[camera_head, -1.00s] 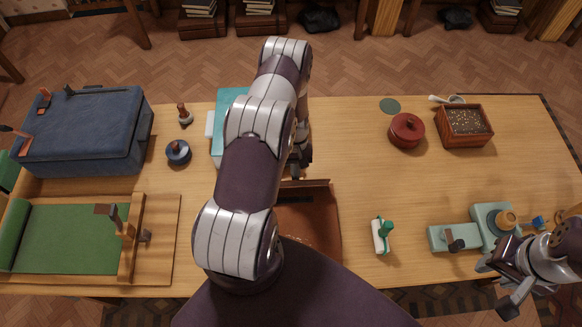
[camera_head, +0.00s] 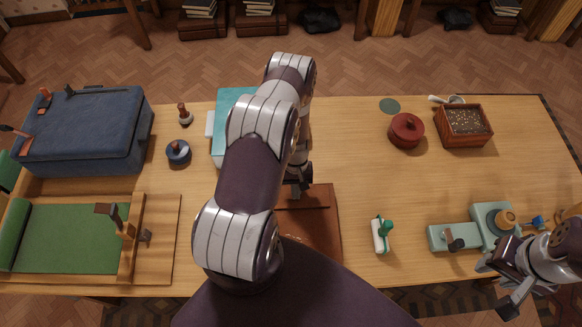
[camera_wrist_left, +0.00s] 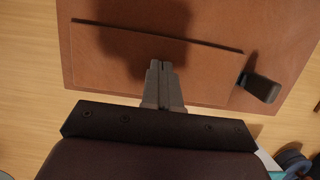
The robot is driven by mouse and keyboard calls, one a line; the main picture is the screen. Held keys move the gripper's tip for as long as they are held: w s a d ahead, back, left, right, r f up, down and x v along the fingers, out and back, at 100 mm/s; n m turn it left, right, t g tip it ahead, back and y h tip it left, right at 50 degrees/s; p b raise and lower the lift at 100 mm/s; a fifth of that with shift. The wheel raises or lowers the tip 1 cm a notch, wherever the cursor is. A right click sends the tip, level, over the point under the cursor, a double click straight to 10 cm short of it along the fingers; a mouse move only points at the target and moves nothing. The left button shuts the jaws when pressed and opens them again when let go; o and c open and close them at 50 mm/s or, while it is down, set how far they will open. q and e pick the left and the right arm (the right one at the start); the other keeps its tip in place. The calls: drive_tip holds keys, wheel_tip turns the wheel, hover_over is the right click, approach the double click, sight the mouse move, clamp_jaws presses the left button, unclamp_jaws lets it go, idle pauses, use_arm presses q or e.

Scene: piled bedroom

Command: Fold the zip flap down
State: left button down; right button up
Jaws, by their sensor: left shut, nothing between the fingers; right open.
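A brown leather case (camera_head: 325,235) lies on the table in front of me, partly hidden by my left arm. Its flap (camera_head: 318,196) is a flat brown panel at the far end, lying down over the body; the flap fills the middle of the left wrist view (camera_wrist_left: 205,75). A dark tab (camera_wrist_left: 260,87) sticks out at the flap's side. My left gripper (camera_head: 296,192) is shut and empty, its tips (camera_wrist_left: 161,66) over the flap; I cannot tell whether they touch it. My right gripper (camera_head: 505,290) is open and empty at the lower right, away from the case.
A green-handled tool (camera_head: 381,235) lies right of the case. A teal machine (camera_head: 455,235) stands near my right gripper. A teal item (camera_head: 230,105) lies behind my left arm. A red pot (camera_head: 406,131) and wooden box (camera_head: 465,125) stand at the back right. The table's middle right is clear.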

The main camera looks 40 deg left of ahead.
use_arm(q)
drive_tip(key=shift+w+a+r+p, duration=0.1)
drive_tip(key=shift+r+p, duration=0.25)
drive_tip(key=shift+r, duration=0.2)
wheel_tip(320, 180, up, 7)
drive_tip(key=p, duration=0.4)
drive_tip(key=shift+p, duration=0.35)
